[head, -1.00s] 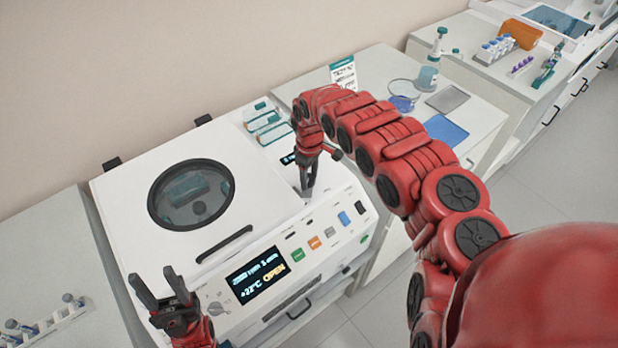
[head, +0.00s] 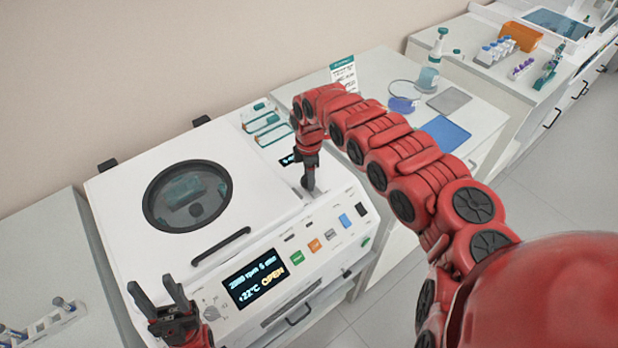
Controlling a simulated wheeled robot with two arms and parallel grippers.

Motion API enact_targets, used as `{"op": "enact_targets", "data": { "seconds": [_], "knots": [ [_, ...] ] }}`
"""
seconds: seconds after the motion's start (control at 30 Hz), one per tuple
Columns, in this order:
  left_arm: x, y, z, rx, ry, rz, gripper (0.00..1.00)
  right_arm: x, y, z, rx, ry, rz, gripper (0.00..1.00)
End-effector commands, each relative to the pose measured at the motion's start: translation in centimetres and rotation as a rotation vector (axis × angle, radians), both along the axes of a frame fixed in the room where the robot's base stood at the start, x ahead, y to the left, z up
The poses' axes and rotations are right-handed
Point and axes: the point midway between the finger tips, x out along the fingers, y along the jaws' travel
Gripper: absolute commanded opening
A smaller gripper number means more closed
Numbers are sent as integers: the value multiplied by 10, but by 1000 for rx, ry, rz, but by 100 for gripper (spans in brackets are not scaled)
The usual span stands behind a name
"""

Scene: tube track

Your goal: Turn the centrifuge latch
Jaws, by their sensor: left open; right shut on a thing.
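The white centrifuge (head: 120,215) has a closed-down lid with a round dark window (head: 188,196) and a black handle bar (head: 221,246). My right gripper (head: 308,186) points down at the right part of the centrifuge's top, beside the lid. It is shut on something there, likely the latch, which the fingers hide.
A tube rack (head: 45,325) stands at the lower left. The right bench holds a bottle (head: 430,72), a blue mat (head: 446,136) and a grey pad (head: 449,101). My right arm spans the middle.

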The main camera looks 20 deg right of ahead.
Motion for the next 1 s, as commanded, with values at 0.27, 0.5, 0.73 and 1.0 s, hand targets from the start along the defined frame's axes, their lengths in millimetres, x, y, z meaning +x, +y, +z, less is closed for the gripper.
{"op": "enact_targets", "data": {
  "seconds": [0.27, 0.5, 0.73, 1.0],
  "knots": [
    [0, 0, -2, 0, 0, 0, 50, 0, 0, 0, 0, 0, 42, 0],
    [0, 0, -2, 0, 0, 0, 50, 0, 0, 0, 0, 0, 45, 0],
    [0, 0, -2, 0, 0, 0, 50, 0, 0, 0, 0, 0, 44, 73],
    [0, 0, -2, 0, 0, 0, 50, 0, 0, 0, 0, 0, 43, 84]
  ]
}}
